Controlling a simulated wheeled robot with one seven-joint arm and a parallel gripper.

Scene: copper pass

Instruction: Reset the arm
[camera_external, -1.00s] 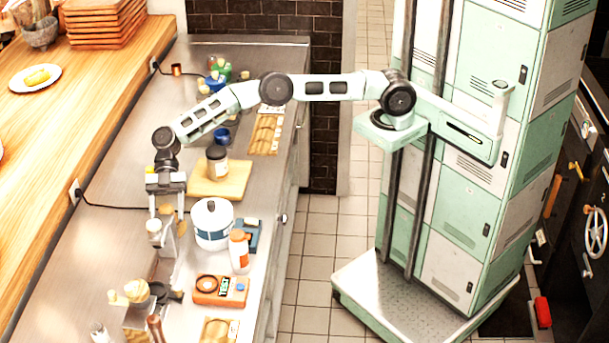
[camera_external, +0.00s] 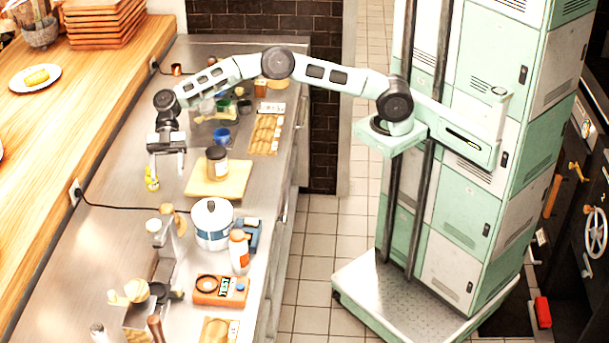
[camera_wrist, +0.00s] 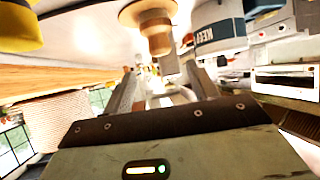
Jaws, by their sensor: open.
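My gripper (camera_external: 167,165) hangs from my raised arm over the steel counter (camera_external: 110,215), left of the wooden board with the dark jar. Its fingers are apart and I see nothing held between them. In the wrist view my gripper (camera_wrist: 155,85) also shows two spread fingers. A small yellow item (camera_external: 152,183) shows just below my gripper in the external view; I cannot tell its exact height or distance from the fingers.
A white pot with a blue band (camera_external: 213,228), a white bottle with an orange cap (camera_external: 239,255) and an orange device (camera_external: 208,290) stand on the counter. The dark jar (camera_external: 217,163) stands on the board (camera_external: 235,185). A wooden shelf (camera_external: 60,130) runs along the left.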

